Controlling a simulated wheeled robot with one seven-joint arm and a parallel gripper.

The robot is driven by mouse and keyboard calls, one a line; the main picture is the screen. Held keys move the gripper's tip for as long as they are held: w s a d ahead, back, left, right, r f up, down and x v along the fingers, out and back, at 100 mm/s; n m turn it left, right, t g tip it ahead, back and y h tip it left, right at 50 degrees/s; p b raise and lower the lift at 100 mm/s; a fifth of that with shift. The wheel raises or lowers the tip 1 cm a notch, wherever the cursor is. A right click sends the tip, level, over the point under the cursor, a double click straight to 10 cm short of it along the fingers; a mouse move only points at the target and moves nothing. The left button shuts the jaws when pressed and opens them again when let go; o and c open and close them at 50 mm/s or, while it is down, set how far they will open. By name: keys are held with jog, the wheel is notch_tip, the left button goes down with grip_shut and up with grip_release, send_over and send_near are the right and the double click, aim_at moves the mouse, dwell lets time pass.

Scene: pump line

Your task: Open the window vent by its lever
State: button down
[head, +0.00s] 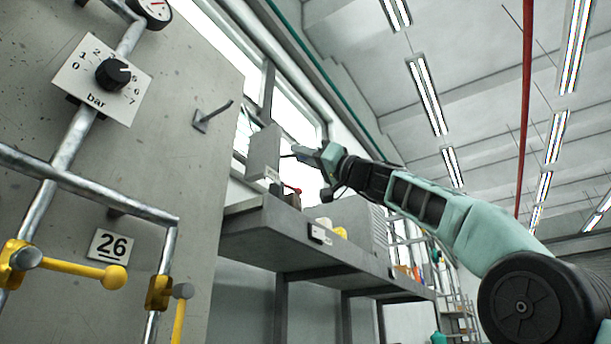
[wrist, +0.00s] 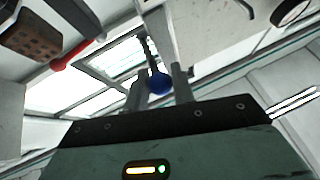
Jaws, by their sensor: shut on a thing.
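The vent lever shows in the wrist view as a thin dark rod with a blue ball knob (wrist: 159,84) at its end. My gripper (wrist: 160,80) has one finger on each side of the knob and is shut on it. In the head view my gripper (head: 301,153) is at the end of the outstretched arm, beside a grey box or panel (head: 263,152) above the shelf; the knob is hidden there. The window vent (wrist: 118,58) seems to be the framed pane behind the lever in the wrist view. I cannot tell how far it stands open.
A grey shelf (head: 262,232) runs below my gripper with several items on it. A red-handled thing (head: 291,189) lies close under the gripper. A grey panel (head: 150,150) with a bar dial (head: 113,74), pipes and yellow-handled valves fills the left. A red pipe (head: 525,100) hangs at right.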

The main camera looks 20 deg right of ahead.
jog(key=shift+w+a+f+b, duration=0.2)
jog(key=shift+w+f+b, duration=0.15)
jog(key=shift+f, duration=0.3)
jog(key=shift+w+a+f+b, duration=0.15)
jog(key=shift+w+f+b, duration=0.1)
jog(key=shift+f+b, duration=0.3)
jog(key=shift+w+a+f+b, duration=0.2)
jog(key=shift+w+f+b, duration=0.1)
jog(key=shift+f, duration=0.4)
jog(key=c, duration=1.2)
grip_release()
jog(key=shift+w, duration=0.15)
jog(key=b+v, duration=1.3)
jog(key=v, duration=0.4)
jog(key=shift+s, duration=0.25)
jog(key=shift+f, duration=0.1)
